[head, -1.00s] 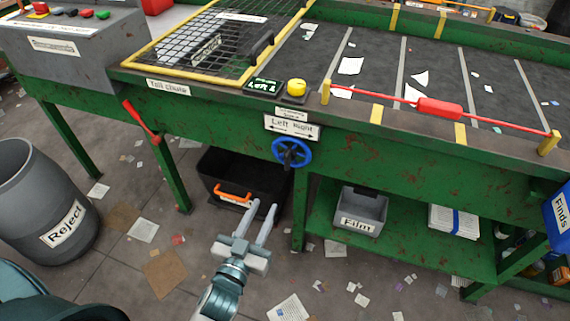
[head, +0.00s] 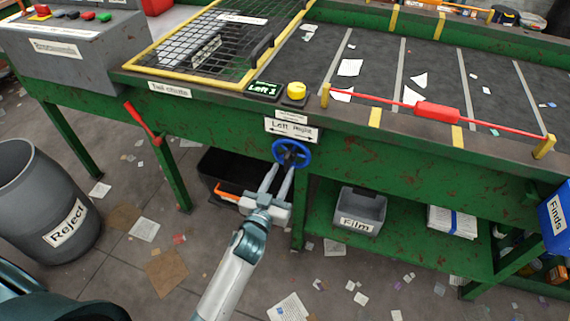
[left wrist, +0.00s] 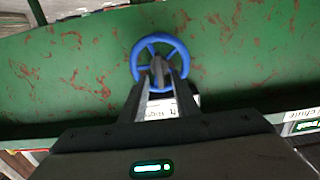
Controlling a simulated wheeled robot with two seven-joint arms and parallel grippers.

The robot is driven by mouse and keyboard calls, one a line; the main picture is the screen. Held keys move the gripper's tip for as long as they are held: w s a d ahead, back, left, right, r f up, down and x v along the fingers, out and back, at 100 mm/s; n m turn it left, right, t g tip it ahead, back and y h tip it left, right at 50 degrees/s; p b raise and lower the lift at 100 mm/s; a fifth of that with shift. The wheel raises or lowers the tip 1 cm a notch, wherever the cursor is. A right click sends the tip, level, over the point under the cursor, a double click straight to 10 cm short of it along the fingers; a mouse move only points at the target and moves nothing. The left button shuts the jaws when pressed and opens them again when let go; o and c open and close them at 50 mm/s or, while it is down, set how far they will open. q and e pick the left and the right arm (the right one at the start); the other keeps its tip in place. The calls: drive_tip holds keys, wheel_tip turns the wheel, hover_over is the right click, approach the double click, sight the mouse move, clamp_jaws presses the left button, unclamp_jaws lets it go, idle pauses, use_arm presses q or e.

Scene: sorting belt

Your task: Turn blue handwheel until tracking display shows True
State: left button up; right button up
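The blue handwheel (head: 291,153) is on the green front side of the belt frame, below a "Left Right" sign (head: 291,129) with arrows. The small dark tracking display (head: 263,89) on the edge above shows green text that looks like "Left 1". My left gripper (head: 279,172) is open, its two fingers apart, with the tips at the wheel's lower part. In the left wrist view the fingers reach to the handwheel (left wrist: 160,60) and overlap its middle; I cannot tell whether they touch it. My right gripper is not in view.
A yellow button (head: 296,90) stands beside the display. A black bin (head: 222,165) sits below and behind my left gripper. A red handle (head: 437,112) hangs on a bar along the belt. A grey "Film" box (head: 361,208) stands on the shelf; a "Reject" barrel (head: 35,200) stands left.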

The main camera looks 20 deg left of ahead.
sight(286, 164)
use_arm(q)
drive_tip(key=shift+w, duration=1.75)
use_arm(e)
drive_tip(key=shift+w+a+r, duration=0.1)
use_arm(q)
clamp_jaws()
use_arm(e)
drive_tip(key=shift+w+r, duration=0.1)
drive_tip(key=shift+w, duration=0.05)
